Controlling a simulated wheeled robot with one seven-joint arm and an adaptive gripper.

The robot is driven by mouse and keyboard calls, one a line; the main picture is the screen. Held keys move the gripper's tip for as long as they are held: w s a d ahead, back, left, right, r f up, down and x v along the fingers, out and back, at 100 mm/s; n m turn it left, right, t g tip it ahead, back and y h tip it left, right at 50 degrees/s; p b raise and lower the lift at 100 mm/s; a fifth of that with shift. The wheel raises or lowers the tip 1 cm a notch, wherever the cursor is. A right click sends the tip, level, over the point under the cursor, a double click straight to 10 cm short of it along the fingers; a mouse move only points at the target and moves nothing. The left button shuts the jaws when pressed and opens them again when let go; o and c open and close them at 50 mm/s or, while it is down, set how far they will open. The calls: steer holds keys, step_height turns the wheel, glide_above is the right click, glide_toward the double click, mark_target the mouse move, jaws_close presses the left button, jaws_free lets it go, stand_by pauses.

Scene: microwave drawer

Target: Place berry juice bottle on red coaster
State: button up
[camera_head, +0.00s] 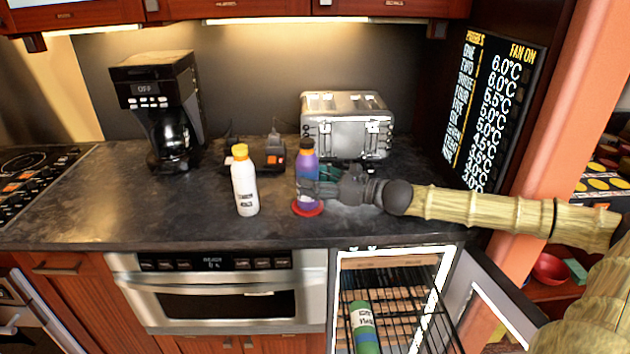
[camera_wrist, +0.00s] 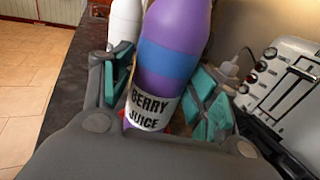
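My gripper (camera_head: 318,187) reaches in from the right at the bottle's mid-height. Its teal pads (camera_wrist: 165,90) sit on both sides of the bottle and look spread, with narrow gaps. Most of the coaster's top is hidden under the bottle.
A white bottle with a yellow cap (camera_head: 244,182) stands to the left. A silver toaster (camera_head: 345,125) is behind, and a coffee maker (camera_head: 158,110) is at the back left. Below, an open cooler (camera_head: 390,290) holds a green bottle (camera_head: 363,325).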

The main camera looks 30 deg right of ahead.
steer(key=shift+o, duration=0.4)
steer(key=shift+s+d, duration=0.15)
steer(key=shift+p+v, duration=0.85)
steer(key=shift+p, duration=0.3)
steer(key=shift+p+v, duration=1.15)
steer(key=shift+v, duration=1.3)
steer(key=shift+p+v, duration=0.4)
steer(key=shift+v, duration=2.1)
